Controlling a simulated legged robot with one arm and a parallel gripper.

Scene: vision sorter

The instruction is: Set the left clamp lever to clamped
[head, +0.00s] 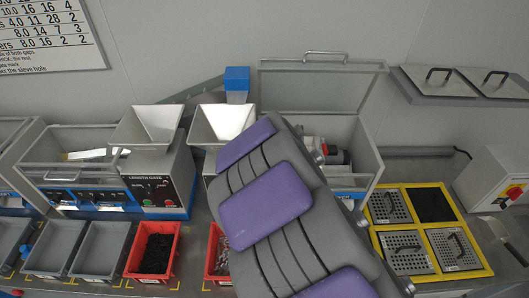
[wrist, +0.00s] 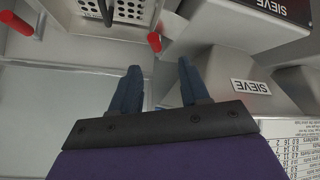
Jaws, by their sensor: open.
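Two red clamp levers show in the wrist view, one at the upper left (wrist: 17,22) and one right of the sieve plate (wrist: 155,42). The SIEVE label is upside down there, so I cannot be sure which is the left one. The perforated sieve plate (wrist: 125,18) with a dark handle lies between them. My gripper (wrist: 160,70) is open and empty, its two blue fingers apart. The fingertips are below the right-hand red lever in the picture and look apart from it. In the head view my arm hides most of the sieve machine (head: 352,133).
A grey hopper (wrist: 290,88) with a SIEVE label stands right of the fingers. In the head view, a yellow-framed rack (head: 478,272) of sieve plates is to the right. A red bin (head: 136,264) and grey bins (head: 100,250) are at front left.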

